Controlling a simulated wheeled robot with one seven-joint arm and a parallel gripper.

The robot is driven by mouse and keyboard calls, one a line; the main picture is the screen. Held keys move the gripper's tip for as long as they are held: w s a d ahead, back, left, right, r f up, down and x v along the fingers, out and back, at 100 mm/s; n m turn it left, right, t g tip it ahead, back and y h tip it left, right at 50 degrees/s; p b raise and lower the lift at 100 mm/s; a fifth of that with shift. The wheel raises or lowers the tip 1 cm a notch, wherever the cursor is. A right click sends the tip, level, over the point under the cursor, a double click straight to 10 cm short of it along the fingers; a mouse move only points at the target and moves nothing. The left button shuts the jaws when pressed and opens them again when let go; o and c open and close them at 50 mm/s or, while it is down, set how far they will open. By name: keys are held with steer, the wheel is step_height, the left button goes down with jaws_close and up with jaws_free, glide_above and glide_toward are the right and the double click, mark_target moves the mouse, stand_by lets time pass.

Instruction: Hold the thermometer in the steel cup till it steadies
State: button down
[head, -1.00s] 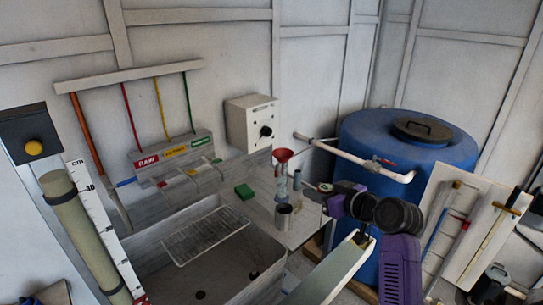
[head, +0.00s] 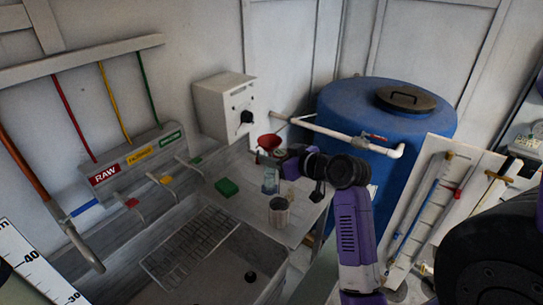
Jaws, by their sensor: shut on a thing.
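The steel cup (head: 279,212), a small open grey cylinder, stands upright on the light worktop near its front edge. My gripper (head: 281,158) is at the end of the purple and black arm, small in the view, above and behind the cup. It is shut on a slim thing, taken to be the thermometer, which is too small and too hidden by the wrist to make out. I cannot tell whether its tip is inside the cup.
A red funnel (head: 268,143), a clear vessel (head: 270,181) and a green block (head: 227,187) are near the cup. A sink with a wire rack (head: 190,248) is at front left. A blue tank (head: 385,115) with a white pipe (head: 350,139) stands behind my arm. A tool board (head: 415,215) is at right.

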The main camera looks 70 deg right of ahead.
step_height(320, 180, down, 10)
steer(key=b, duration=0.8)
steer(key=shift+f, duration=0.25)
stand_by(6.5)
